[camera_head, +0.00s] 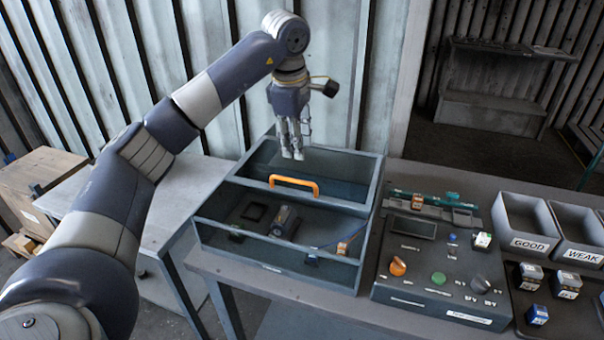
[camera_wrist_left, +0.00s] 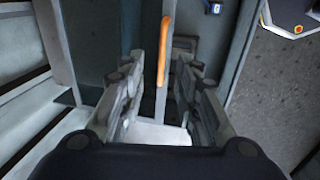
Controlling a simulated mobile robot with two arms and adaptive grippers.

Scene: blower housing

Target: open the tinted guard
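The tinted guard (camera_head: 325,188) is a dark see-through panel on the grey blower housing (camera_head: 290,270), with an orange handle (camera_head: 294,183) near the middle. It looks closed, lying over the box, though its exact edges are hard to tell. My left gripper (camera_head: 292,156) points down above the back part of the housing, behind and above the handle, apart from it. In the left wrist view the fingers (camera_wrist_left: 160,75) are spread with nothing between them that they grip, and the orange handle (camera_wrist_left: 165,48) shows just beyond their tips. My right gripper is out of view.
A control panel (camera_head: 440,262) with knobs and a green button stands right of the housing. Bins marked GOOD (camera_head: 528,244) and WEAK (camera_head: 582,255) and several small blocks are farther right. A wooden crate (camera_head: 35,190) is at the far left.

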